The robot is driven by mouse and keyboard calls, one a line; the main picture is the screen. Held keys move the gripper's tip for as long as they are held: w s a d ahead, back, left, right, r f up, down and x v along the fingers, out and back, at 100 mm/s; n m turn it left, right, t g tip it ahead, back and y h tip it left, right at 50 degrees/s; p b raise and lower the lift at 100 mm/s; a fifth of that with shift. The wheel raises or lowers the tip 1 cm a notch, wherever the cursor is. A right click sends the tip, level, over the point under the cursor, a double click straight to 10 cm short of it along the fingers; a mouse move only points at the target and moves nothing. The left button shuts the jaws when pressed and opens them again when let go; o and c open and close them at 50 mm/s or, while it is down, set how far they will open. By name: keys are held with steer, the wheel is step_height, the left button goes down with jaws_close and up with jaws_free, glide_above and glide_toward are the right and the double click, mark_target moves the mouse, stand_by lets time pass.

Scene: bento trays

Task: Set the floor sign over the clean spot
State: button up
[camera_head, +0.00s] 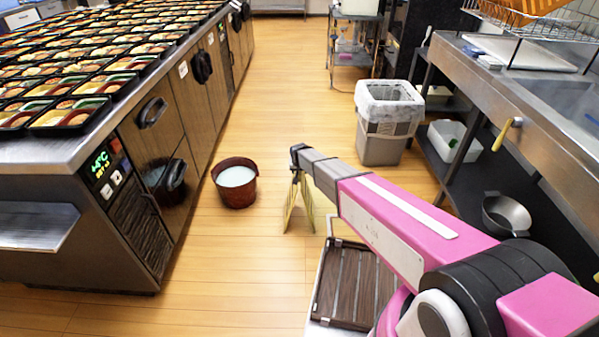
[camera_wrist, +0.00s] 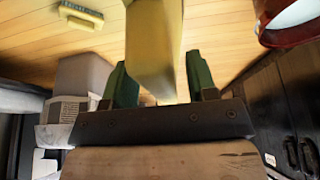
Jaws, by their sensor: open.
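The yellow floor sign (camera_head: 289,207) stands upright on the wooden floor with its two legs spread, right of the bucket. In the wrist view the sign (camera_wrist: 153,40) reaches in between my fingers. My gripper (camera_head: 297,160) is at the top of the sign. In the wrist view my gripper (camera_wrist: 161,85) is open, with one green fingertip on each side of the sign and small gaps visible. I cannot tell whether a finger touches it. I cannot make out a distinct clean spot on the floor (camera_head: 240,255).
A dark red bucket (camera_head: 220,192) with whitish liquid stands left of the sign. A grey bin (camera_head: 382,148) stands behind, to the right. A long counter (camera_head: 90,205) with bento trays borders the left, a steel sink counter (camera_head: 500,90) the right. A yellow-and-white block (camera_wrist: 81,14) lies on the floor.

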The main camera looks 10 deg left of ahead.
steer(key=v, duration=1.1)
steer(key=shift+r, duration=0.1)
steer(key=s+d+r+m+g+h, duration=0.1)
steer(key=s+d+r, duration=0.15)
steer(key=d, duration=0.95)
steer(key=s+d+r+m+g, duration=0.15)
steer(key=s+d, duration=0.25)
steer(key=d, duration=0.9)
steer(key=s+d+r+g, duration=0.1)
steer(key=s+d+r, duration=0.1)
steer(key=s+d, duration=0.5)
steer(key=s+d+r+g, duration=0.1)
steer(key=s+d+r, duration=0.1)
steer(key=s+d, duration=0.5)
steer(key=d, duration=0.4)
steer(key=shift+d+r, duration=0.25)
steer(key=shift+r, duration=0.15)
